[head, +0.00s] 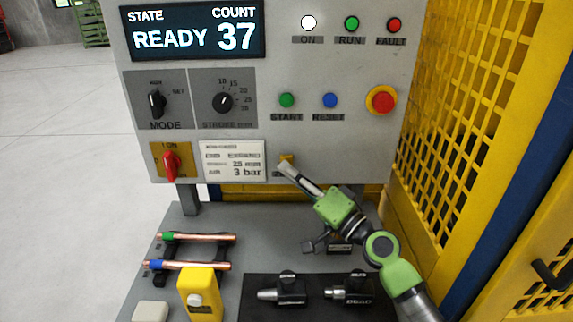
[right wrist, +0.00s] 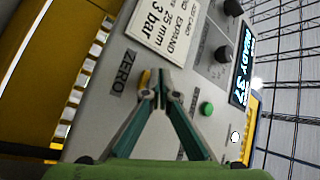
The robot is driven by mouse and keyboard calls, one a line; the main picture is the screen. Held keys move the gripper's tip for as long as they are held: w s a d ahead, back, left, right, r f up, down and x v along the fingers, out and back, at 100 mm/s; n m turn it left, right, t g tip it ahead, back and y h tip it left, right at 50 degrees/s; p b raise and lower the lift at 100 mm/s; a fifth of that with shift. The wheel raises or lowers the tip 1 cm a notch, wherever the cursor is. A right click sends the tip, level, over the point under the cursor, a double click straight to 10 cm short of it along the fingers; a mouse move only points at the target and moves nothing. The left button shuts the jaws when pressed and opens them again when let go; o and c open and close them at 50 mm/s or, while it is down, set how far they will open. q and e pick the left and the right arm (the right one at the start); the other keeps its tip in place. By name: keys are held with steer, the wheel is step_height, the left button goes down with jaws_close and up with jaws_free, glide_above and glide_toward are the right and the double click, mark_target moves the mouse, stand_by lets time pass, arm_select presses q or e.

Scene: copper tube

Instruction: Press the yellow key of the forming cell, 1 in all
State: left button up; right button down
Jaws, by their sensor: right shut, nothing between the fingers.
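The forming cell's grey control panel (head: 350,145) faces me. A small yellow key (head: 287,158) sits low on it, right of the white data card, and my right gripper partly covers it. In the right wrist view the yellow key (right wrist: 145,79) shows beside the ZERO label, just left of the fingertips. My right gripper (head: 282,167) is shut and empty, its tips at or very near the key. Whether they touch it I cannot tell. The fingers also show in the right wrist view (right wrist: 161,88). The display (head: 193,33) reads READY and COUNT 37. My left gripper is not in view.
Green START (head: 287,100), blue RESET (head: 330,100) and a red stop button (head: 381,99) sit above. A red switch (head: 172,163) is at lower left. Below are copper tubes (head: 200,238), a yellow block (head: 207,305) and dark tooling (head: 290,289). A yellow mesh guard (head: 470,90) stands right.

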steer(key=shift+w+b, duration=0.3)
steer(key=shift+w, duration=0.1)
stand_by(0.6)
steer(key=shift+s, duration=0.15)
steer(key=shift+s+p, duration=0.3)
steer(key=shift+s, duration=0.4)
steer(key=s+p, duration=0.1)
steer(key=s, duration=0.4)
steer(key=shift+p, duration=0.3)
stand_by(0.6)
